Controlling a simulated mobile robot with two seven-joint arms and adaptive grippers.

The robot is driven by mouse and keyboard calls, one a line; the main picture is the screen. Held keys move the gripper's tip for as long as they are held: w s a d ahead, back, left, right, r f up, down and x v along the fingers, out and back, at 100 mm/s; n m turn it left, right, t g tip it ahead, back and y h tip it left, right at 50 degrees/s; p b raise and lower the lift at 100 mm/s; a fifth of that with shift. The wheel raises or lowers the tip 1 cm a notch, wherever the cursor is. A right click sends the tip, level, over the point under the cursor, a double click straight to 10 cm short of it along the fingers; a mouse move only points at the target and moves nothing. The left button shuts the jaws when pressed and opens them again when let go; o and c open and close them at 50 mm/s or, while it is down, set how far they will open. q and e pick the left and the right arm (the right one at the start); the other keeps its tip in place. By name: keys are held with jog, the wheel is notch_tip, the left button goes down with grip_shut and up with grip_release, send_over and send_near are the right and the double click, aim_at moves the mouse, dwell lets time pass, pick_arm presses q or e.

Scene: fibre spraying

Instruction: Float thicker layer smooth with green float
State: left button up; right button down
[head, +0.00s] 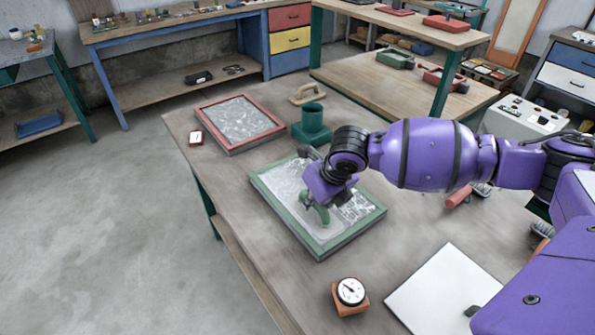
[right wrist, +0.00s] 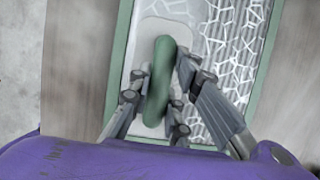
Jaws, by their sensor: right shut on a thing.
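The green float has a green handle (right wrist: 160,80) and a pale flat plate (right wrist: 160,30); its handle also shows in the head view (head: 321,213). My right gripper (right wrist: 164,92) is shut on the handle from both sides. The float is over the near-left part of the green-framed tray (head: 319,250), which holds a whitish layer with a web-like pattern. I cannot tell whether the plate touches the layer. A second tray, red-framed (head: 240,147), holds a similar layer farther back. My arm hides part of the green-framed tray. My left gripper is not in view.
A green holder (head: 312,125) and a wooden-handled float (head: 307,93) stand behind the green-framed tray. A dial gauge (head: 350,292) and a white board (head: 445,290) lie in front.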

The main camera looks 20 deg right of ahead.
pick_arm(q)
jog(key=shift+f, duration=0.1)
pick_arm(e)
jog(key=shift+f, duration=0.1)
notch_tip(320, 180, up, 3)
jog(key=shift+w+r+p, duration=0.1)
jog(key=shift+p, duration=0.2)
jog(key=shift+r, duration=1.95)
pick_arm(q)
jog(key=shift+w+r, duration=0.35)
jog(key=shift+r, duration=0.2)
